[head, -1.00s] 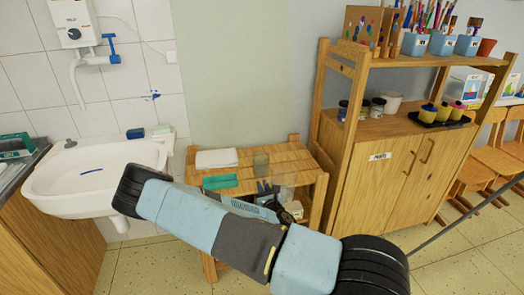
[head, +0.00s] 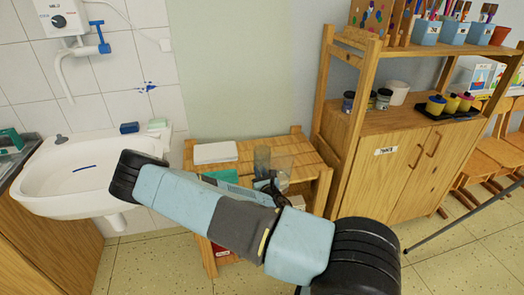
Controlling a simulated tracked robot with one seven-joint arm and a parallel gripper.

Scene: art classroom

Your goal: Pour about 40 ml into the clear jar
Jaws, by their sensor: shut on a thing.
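A clear, greyish glass jar (head: 262,158) stands upright on the small wooden table (head: 230,171). My gripper (head: 272,186) is at the table's front, partly hidden behind my arm. It is shut on a see-through vessel (head: 284,168), which is close to the jar's right side and overlaps it in the picture. The vessel's outline is faint, so its tilt and the level of any liquid in it cannot be told. I cannot tell whether the vessel touches the jar or the table.
White paper or cloth (head: 215,153) lies on the table's left part, with a green item (head: 220,176) in front. A sink (head: 80,180) is at the left. A wooden cabinet (head: 385,175) with small pots (head: 383,98) stands close at the right.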

